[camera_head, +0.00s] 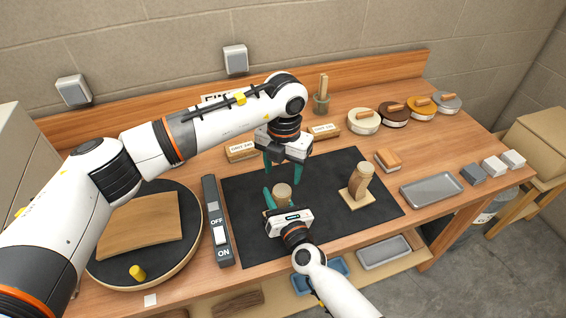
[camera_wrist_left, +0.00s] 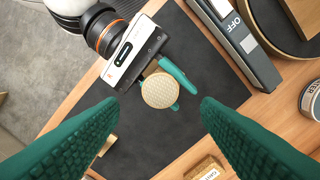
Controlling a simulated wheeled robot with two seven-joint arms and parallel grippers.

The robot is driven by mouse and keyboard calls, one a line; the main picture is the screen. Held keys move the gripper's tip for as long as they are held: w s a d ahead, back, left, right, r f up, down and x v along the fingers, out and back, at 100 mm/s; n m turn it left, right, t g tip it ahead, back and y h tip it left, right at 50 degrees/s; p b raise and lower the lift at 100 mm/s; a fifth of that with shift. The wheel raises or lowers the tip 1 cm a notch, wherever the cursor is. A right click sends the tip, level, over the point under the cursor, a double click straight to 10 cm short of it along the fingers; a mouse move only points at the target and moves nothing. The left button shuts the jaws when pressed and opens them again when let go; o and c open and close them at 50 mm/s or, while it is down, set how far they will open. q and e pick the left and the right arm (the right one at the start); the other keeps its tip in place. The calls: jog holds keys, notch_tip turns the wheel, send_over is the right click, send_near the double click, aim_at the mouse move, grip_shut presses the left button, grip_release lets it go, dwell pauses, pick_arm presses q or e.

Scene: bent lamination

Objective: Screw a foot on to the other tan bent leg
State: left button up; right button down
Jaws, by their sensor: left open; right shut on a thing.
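A tan bent piece (camera_head: 361,181) stands on a pale square plate on the right half of the black mat (camera_head: 330,235). My right gripper (camera_head: 278,202) is shut on a second tan piece (camera_head: 283,190) with a round pale top, over the mat's left half. In the left wrist view its round, textured end (camera_wrist_left: 160,90) faces the camera and hides its lower part. My left gripper (camera_head: 283,176) is open and empty above that round end. Its teal fingers frame the piece from both sides in the left wrist view (camera_wrist_left: 160,112). I cannot make out a separate foot.
A switch box (camera_head: 221,235) marked OFF and ON and a round turntable (camera_head: 187,262) with a wooden sheet lie left. Labelled blocks (camera_head: 323,131) and several round tins (camera_head: 363,121) line the back. A grey tray (camera_head: 431,189) lies right. The mat's front right is clear.

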aim_at(282, 191)
pick_arm(q)
notch_tip(282, 191, down, 7)
jog(key=shift+r, duration=0.2)
pick_arm(e)
jog(key=shift+s+f, duration=0.1)
jog(key=shift+f, duration=0.25)
pick_arm(q)
jog(key=shift+c, duration=0.4)
jog(key=c, duration=0.9)
jog(key=shift+m, duration=0.8)
jog(key=o, duration=1.2)
jog(key=shift+c, duration=0.2)
notch_tip(282, 191, up, 12)
jog(key=shift+d, duration=0.1)
